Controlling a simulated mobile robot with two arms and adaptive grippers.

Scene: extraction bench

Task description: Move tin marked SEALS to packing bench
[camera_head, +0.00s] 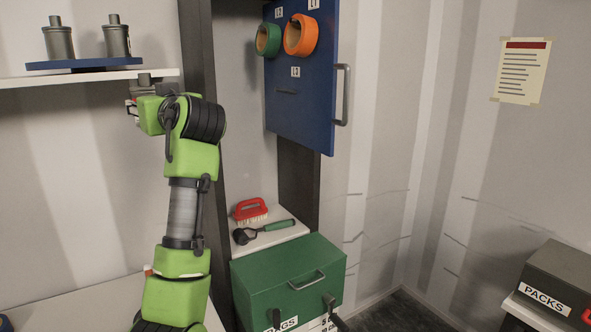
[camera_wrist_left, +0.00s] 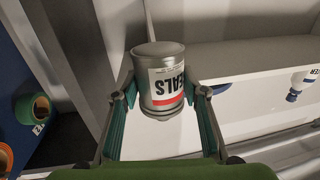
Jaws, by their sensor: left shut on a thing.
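The tin marked SEALS (camera_wrist_left: 164,82) is a silver can with a white and red label. It sits between the two fingers of my left gripper (camera_wrist_left: 162,108) in the left wrist view, and the gripper is shut on it. The label reads upside down there. In the head view my left gripper (camera_head: 134,108) is at the right end of the upper white shelf, mostly hidden behind my own arm. A grey part of the tin (camera_head: 145,80) shows above it. My right gripper is not in view. I cannot make out a packing bench for certain.
Two grey canisters (camera_head: 59,42) stand on a blue tray (camera_head: 84,66) on the white shelf (camera_head: 100,76). A blue door (camera_head: 300,110) with tape rolls hangs open. A red brush (camera_head: 251,210) lies above a green box (camera_head: 290,280). A PACKS box (camera_head: 560,285) sits right.

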